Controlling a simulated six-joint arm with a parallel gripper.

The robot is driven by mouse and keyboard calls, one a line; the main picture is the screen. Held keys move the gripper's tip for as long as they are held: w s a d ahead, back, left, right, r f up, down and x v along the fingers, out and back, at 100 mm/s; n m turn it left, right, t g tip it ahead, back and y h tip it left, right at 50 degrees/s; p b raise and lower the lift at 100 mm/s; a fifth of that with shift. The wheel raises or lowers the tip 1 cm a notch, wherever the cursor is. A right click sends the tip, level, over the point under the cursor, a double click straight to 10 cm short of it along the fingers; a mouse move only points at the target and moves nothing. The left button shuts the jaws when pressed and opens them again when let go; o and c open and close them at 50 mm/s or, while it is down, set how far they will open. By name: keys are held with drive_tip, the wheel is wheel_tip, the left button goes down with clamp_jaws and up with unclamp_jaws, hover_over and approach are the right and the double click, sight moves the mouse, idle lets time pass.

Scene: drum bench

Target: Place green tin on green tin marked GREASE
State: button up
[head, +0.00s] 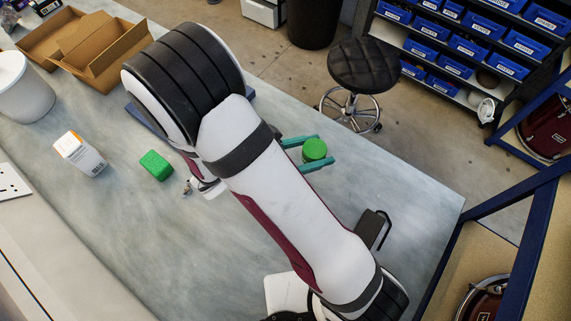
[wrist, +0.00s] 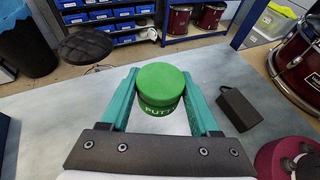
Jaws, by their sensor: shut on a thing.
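A green tin (head: 314,150) is between the teal fingers of my gripper (head: 325,149), out over the right part of the bench. My gripper is shut on it. The wrist view shows the same tin (wrist: 160,84) upright between the fingers (wrist: 160,74), with white letters that read "PUTT" and the rest cut off. I cannot tell how high it is held. No tin marked GREASE shows in either view; my arm hides much of the middle of the bench in the head view.
A green block (head: 157,165) and a white-and-orange box (head: 80,154) are left of my arm. A white tub (head: 24,88) and an open cardboard box (head: 88,45) stand at the far left. A black box (head: 373,228) sits on the right. Bench around the tin looks clear.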

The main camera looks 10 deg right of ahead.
drive_tip(key=w+a+r+n+t+y, duration=0.1)
drive_tip(key=w+a+n+t, duration=0.15)
drive_tip(key=a, duration=0.55)
drive_tip(key=shift+n+t+y, duration=0.4)
drive_tip(key=shift+n+t, duration=0.05)
drive_tip(key=f, duration=0.7)
drive_tip(key=shift+s+f, duration=0.15)
drive_tip(key=shift+s, duration=0.15)
drive_tip(key=o, duration=1.4)
drive_tip(key=shift+f, duration=0.15)
